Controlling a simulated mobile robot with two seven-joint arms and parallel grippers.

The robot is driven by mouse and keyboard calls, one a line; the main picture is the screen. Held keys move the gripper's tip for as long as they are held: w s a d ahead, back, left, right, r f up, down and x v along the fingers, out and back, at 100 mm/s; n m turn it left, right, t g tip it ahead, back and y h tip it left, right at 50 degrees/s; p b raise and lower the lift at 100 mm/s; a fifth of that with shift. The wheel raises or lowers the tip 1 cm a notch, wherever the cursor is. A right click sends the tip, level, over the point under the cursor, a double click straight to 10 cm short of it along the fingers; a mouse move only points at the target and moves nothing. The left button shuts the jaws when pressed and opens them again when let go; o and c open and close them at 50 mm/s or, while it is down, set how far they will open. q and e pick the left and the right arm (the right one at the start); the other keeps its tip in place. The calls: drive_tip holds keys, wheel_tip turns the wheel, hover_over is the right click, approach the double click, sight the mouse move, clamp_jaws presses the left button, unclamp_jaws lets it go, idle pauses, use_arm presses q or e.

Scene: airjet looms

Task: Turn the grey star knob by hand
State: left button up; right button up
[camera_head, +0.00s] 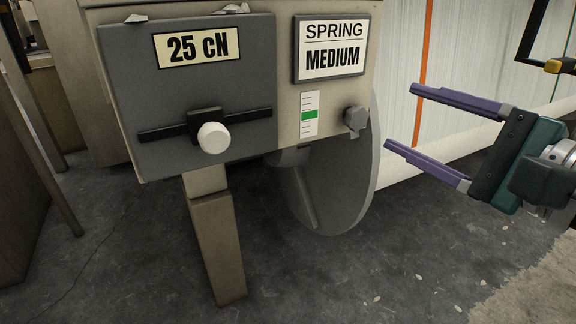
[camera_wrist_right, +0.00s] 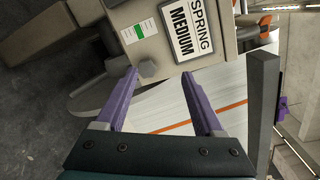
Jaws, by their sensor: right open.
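The grey star knob (camera_head: 355,118) sits on the right part of the beige machine front, below the "SPRING MEDIUM" sign (camera_head: 331,48) and right of a scale with a green mark (camera_head: 310,114). In the right wrist view the knob (camera_wrist_right: 147,68) shows ahead of the fingers, nearer the left finger in the picture. My right gripper (camera_head: 399,116) is open and empty, to the right of the knob, with a gap between its purple fingertips and the knob. Its fingers also show in the wrist view (camera_wrist_right: 160,76). My left gripper is not in view.
A dark grey panel with a "25 CN" label (camera_head: 197,47) and a white round knob (camera_head: 214,137) on a slider is on the left. A large grey disc (camera_head: 345,190) is below the star knob. White threads with an orange stripe (camera_head: 423,65) run behind my right gripper.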

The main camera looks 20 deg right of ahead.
drive_tip(key=m+h+b, duration=0.1)
drive_tip(key=m+b, duration=0.1)
drive_tip(key=b, duration=0.1)
approach(360, 121)
drive_tip(key=shift+t, duration=0.3)
drive_tip(key=w, duration=0.2)
drive_tip(key=w+p, duration=0.1)
drive_tip(key=w, duration=0.5)
drive_tip(key=shift+a+f, duration=0.15)
drive_tip(key=shift+a, duration=0.25)
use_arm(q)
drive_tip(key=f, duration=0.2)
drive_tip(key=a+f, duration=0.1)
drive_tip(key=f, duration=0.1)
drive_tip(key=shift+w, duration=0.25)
use_arm(e)
drive_tip(key=shift+c, duration=0.2)
drive_tip(key=c, duration=0.9)
drive_tip(key=shift+c, duration=0.3)
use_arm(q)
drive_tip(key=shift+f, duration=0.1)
